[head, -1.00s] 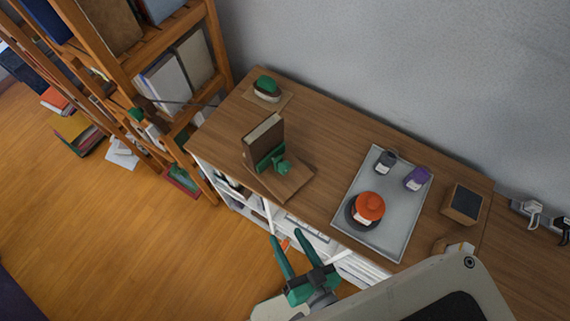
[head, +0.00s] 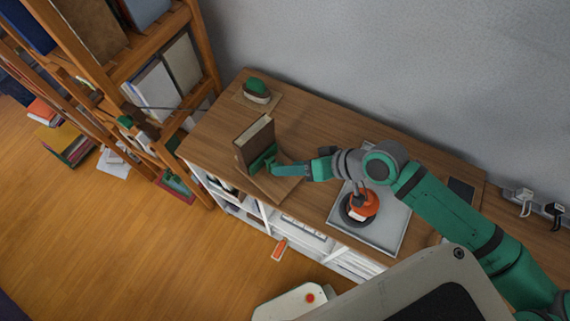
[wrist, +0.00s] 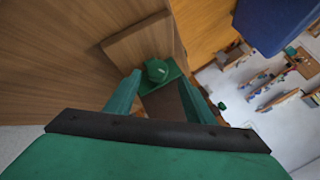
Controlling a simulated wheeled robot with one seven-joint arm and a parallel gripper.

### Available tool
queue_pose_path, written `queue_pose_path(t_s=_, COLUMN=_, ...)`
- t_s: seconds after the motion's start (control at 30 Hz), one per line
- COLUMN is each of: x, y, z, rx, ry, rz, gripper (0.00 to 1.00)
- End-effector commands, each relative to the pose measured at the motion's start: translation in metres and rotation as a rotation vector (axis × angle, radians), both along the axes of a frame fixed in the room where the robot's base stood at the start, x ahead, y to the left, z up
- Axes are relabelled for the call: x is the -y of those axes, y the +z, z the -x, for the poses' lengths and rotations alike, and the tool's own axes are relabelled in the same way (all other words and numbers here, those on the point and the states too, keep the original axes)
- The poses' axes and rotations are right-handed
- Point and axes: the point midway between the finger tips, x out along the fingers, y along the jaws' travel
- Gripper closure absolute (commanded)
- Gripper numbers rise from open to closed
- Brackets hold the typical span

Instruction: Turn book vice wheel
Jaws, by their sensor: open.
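The green book vice (head: 262,158) stands on a wooden board (head: 272,188) on the desk and holds an upright brown book (head: 254,141). In the wrist view its round green wheel (wrist: 157,70) shows just ahead of the fingertips, roughly between them. My gripper (head: 277,168) reaches in from the right at the vice, and its fingers largely cover the wheel in the head view. The wrist view shows my gripper (wrist: 160,78) with its two green fingers apart and nothing held. I cannot tell whether a finger touches the wheel.
A green-topped object (head: 256,88) sits on a pad at the back left. A wooden bookshelf (head: 205,60) stands left of the desk. The back wall is close.

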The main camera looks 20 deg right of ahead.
Motion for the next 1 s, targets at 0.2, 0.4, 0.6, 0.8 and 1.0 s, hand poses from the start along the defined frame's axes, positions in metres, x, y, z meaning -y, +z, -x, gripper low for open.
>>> queue_pose_path(t_s=0.2, x=0.015, y=0.036, z=-0.010, rx=-0.093, ry=0.251, rz=0.162, gripper=0.51)
queue_pose_path(t_s=0.4, x=0.023, y=0.060, z=-0.009, rx=-0.139, ry=0.374, rz=0.232, gripper=0.51)
queue_pose_path(t_s=0.6, x=0.020, y=0.057, z=-0.009, rx=-0.149, ry=0.402, rz=0.245, gripper=0.51)
queue_pose_path(t_s=0.8, x=0.005, y=0.030, z=-0.015, rx=-0.149, ry=0.400, rz=0.243, gripper=0.51)
queue_pose_path(t_s=1.0, x=-0.012, y=0.000, z=-0.022, rx=-0.149, ry=0.401, rz=0.242, gripper=0.51)
